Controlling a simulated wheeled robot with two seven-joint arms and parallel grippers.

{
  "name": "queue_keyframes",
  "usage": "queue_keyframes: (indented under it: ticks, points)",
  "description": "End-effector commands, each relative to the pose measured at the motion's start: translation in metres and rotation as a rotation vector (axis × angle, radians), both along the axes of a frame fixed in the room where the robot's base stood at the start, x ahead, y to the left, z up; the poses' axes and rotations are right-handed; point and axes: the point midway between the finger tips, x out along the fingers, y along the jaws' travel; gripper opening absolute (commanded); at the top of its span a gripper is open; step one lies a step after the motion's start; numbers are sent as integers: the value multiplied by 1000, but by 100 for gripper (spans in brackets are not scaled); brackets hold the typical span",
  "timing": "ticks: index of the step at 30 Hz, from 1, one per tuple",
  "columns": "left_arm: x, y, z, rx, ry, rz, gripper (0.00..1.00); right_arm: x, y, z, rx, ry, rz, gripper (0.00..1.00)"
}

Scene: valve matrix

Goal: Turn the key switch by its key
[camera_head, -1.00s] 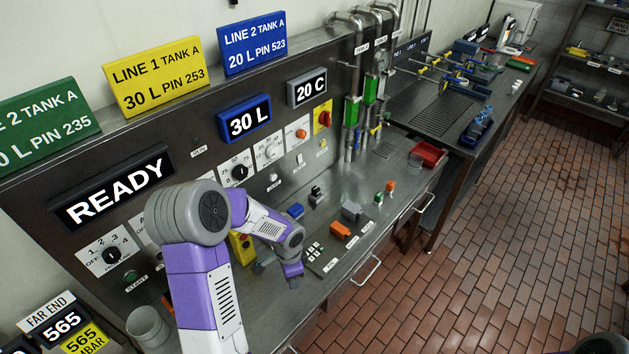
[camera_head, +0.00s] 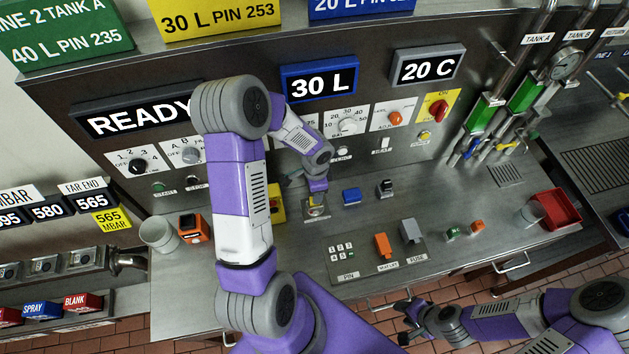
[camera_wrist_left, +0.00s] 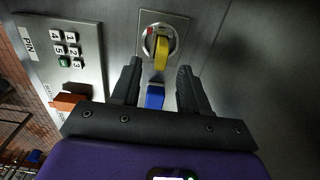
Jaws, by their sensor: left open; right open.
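The key switch (camera_wrist_left: 148,41) is a round fitting on a square metal plate, with a yellow key (camera_wrist_left: 161,52) standing in it, in the left wrist view. In the head view the switch plate (camera_head: 316,209) lies on the counter, partly hidden by my left gripper (camera_head: 313,190). In the left wrist view my left gripper (camera_wrist_left: 159,74) is open and empty, with the key just beyond and between its fingertips. No contact shows. My right gripper (camera_head: 408,318) is open and empty at the lower right, beyond the counter's front edge.
A blue block (camera_head: 351,196) and a dark switch (camera_head: 386,188) sit right of the key switch. A PIN keypad (camera_head: 342,250), an orange piece (camera_head: 382,245) and a grey piece (camera_head: 411,232) stand nearer the front. A yellow box (camera_head: 276,204) stands close at left.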

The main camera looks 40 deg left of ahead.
Motion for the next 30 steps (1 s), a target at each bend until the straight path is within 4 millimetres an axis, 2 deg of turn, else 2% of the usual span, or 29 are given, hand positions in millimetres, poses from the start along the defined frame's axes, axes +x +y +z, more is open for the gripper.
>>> queue_keyframes:
  ticks: [3, 9, 20, 29, 30]
  points:
    - [-2, 1, -21, 0, 4, 2, 45, 0, 0, -2, 0, 0, 0, 43]
    - [-1, 2, -42, 0, 1, 4, 45, 1, 0, -4, 0, -1, 0, 43]
    - [-1, 2, -48, 1, 0, 4, 45, 1, 0, -4, 0, -2, 0, 43]
    - [-1, 2, -48, 1, -1, 4, 0, 1, 0, -4, 0, -2, 0, 43]
    - [-1, 2, -47, 1, -1, 4, 0, 1, 0, -4, 0, -2, 0, 43]
